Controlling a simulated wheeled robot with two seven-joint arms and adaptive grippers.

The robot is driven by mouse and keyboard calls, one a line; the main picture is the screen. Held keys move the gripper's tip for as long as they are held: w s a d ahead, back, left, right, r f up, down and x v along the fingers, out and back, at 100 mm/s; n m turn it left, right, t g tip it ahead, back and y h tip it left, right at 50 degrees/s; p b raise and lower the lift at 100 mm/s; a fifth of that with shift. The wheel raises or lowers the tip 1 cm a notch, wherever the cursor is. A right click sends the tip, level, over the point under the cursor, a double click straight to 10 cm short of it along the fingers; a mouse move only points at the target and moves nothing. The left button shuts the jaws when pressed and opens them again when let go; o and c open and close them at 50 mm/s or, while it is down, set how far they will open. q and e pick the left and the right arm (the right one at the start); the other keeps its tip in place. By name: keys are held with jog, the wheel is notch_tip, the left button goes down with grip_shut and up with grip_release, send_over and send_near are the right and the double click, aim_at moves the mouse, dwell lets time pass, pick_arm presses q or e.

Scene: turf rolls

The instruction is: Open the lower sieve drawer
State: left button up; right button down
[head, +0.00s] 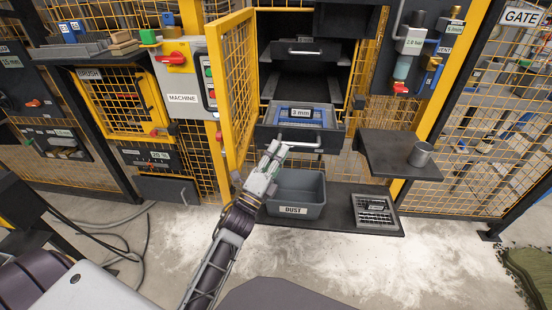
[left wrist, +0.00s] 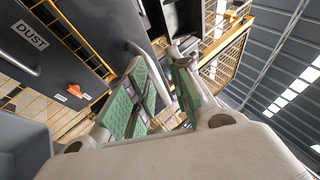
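The lower sieve drawer (head: 262,133), with a "3 mm" label and a blue sieve inside, stands partly pulled out of the cabinet in the head view. Its pale bar handle (head: 300,144) is on its front. My left gripper (head: 277,148) is at the left end of this handle. In the left wrist view the green-padded fingers of my left gripper (left wrist: 163,68) stand apart, and a grey bar (left wrist: 150,66) shows between them. I cannot tell whether they touch it. The upper drawer (head: 290,48) sits further back. My right gripper is not in view.
A yellow mesh door (head: 233,90) stands open left of the drawers. A grey "DUST" bin (head: 293,211) is below the drawer. A dark shelf (head: 385,150) with a metal cup (head: 420,154) is at the right. A grate (head: 373,211) lies on the low platform.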

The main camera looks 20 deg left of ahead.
pick_arm(q)
jog(key=shift+s+f, duration=0.4)
jog(key=shift+f, duration=0.05)
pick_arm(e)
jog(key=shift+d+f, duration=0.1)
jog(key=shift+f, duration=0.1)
pick_arm(q)
jog(key=shift+d, duration=0.15)
